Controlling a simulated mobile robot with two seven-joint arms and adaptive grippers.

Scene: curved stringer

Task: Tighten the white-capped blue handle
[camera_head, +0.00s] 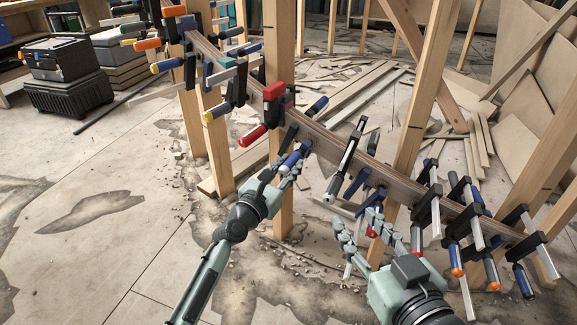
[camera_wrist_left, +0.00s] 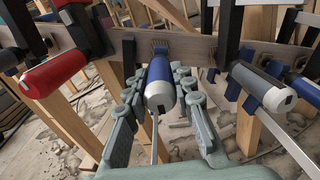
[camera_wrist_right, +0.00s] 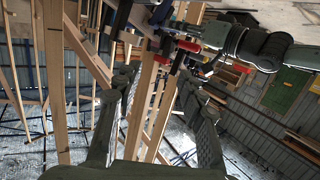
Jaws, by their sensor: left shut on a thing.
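The white-capped blue handle (camera_wrist_left: 160,84) belongs to a clamp on the curved wooden stringer (camera_wrist_left: 200,48). In the left wrist view its white end points at the camera, between the fingers of my left gripper (camera_wrist_left: 158,90). In the head view the blue handle (camera_head: 294,157) is partly covered by the left gripper (camera_head: 285,172), which is shut on it. My right gripper (camera_head: 360,220) stands below the stringer with its fingers apart. In the right wrist view the right gripper (camera_wrist_right: 158,82) is open, with nothing between its fingers.
Several clamps line the stringer. Wooden posts (camera_head: 281,110) rise beside it. Black cases (camera_head: 65,75) stand at the back left. The left floor is mostly clear.

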